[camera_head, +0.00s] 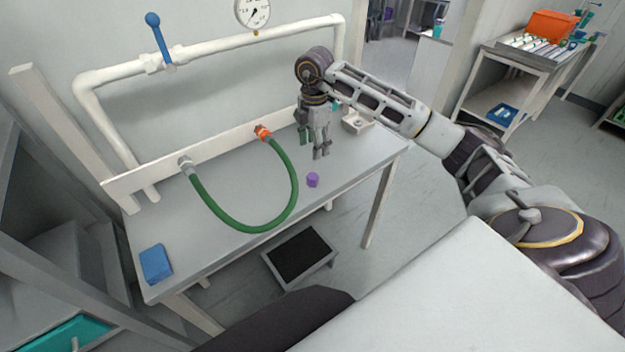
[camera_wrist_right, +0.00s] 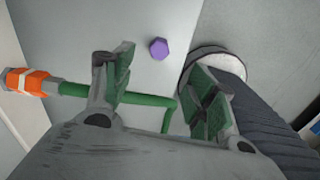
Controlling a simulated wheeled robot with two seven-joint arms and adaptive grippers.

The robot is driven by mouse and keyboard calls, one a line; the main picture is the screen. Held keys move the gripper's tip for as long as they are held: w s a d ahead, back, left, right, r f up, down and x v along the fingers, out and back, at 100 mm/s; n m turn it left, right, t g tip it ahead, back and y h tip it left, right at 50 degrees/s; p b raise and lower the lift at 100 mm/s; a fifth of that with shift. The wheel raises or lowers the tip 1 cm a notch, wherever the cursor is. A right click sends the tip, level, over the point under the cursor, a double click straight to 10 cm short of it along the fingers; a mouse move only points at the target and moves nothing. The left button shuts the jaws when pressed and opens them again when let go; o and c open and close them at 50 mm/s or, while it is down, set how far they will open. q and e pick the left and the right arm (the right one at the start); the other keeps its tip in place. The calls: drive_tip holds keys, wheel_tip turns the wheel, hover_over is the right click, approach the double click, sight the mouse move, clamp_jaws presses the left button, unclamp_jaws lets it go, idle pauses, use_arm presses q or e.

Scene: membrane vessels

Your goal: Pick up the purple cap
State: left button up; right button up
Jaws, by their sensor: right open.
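The small purple cap (camera_head: 312,180) rests on the grey table near its front edge. In the right wrist view the cap (camera_wrist_right: 158,48) lies beyond the fingertips, in the gap between them as pictured. My right gripper (camera_head: 321,153) points down above the table, behind the cap in the head view and apart from it. Its fingers are apart and nothing is between them, as the right wrist view (camera_wrist_right: 163,95) also shows. My left gripper is not in view.
A green hose (camera_head: 243,228) loops over the table from a white pipe panel, with an orange fitting (camera_head: 263,133). A blue block (camera_head: 155,264) sits at the table's left corner. A white bracket (camera_head: 357,122) stands at the back right. A black-topped step (camera_head: 299,255) is on the floor in front.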

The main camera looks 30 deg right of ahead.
hover_over(313, 175)
wheel_tip(313, 175, down, 8)
drive_tip(key=shift+d+f, duration=0.1)
drive_tip(key=shift+d, duration=0.05)
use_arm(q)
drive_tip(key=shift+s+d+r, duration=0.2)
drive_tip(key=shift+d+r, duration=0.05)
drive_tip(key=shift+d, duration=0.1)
use_arm(e)
drive_tip(key=shift+f, duration=0.2)
use_arm(q)
drive_tip(key=shift+p, duration=0.3)
use_arm(e)
drive_tip(key=shift+s+a+f+p, duration=0.1)
drive_tip(key=shift+a+f+p, duration=0.1)
drive_tip(key=shift+f, duration=0.75)
drive_tip(key=shift+a+f+p, duration=0.1)
drive_tip(key=shift+f+p, duration=0.1)
drive_tip(key=shift+f, duration=1.45)
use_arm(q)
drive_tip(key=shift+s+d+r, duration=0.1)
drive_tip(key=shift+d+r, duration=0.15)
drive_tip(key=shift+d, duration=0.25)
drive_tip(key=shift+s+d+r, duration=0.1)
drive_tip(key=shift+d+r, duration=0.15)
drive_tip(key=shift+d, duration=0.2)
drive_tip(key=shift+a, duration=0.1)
